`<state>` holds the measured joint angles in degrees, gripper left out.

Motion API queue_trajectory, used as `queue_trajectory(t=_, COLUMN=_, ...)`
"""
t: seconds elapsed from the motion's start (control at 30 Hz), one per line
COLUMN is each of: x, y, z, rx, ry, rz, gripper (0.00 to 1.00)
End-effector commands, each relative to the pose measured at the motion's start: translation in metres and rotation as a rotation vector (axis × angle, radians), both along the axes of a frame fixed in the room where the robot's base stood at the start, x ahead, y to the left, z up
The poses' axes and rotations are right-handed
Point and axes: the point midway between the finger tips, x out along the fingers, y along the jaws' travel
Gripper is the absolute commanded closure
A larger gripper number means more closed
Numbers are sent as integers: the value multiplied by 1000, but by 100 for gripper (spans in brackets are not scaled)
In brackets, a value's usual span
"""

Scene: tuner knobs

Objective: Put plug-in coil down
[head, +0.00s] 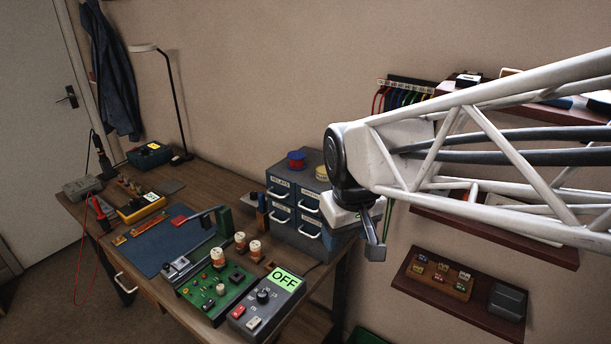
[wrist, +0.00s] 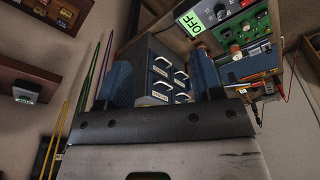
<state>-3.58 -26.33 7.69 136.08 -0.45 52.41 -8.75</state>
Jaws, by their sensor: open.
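Several pale coils with orange-brown bands show in the head view: one coil (head: 218,258) stands on the green circuit board (head: 205,301), and a second (head: 240,242) and a third (head: 256,250) stand just behind the board. I cannot tell which one the task names. My gripper (head: 376,238) hangs in the air right of the drawer cabinet, well away from the coils. In the wrist view its two blue fingers (wrist: 163,70) are apart with nothing held between them. The green board (wrist: 248,66) shows there at upper right.
The grey drawer cabinet (head: 281,199) stands at the table's right end, close to my gripper. A grey box reading OFF (head: 267,304) lies right of the board. A blue mat (head: 174,247) covers mid-table. Wall shelves (head: 460,295) are at right.

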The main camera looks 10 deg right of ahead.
Motion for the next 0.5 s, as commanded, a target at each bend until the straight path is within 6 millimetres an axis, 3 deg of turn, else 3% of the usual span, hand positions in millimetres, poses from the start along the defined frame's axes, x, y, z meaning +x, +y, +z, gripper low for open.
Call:
queue_trajectory(t=0.2, x=-56, y=-17, z=2, rx=18, ry=-32, rz=-127, gripper=39)
queue_trajectory(t=0.5, x=-96, y=-27, z=-4, rx=33, ry=-54, rz=-228, gripper=39)
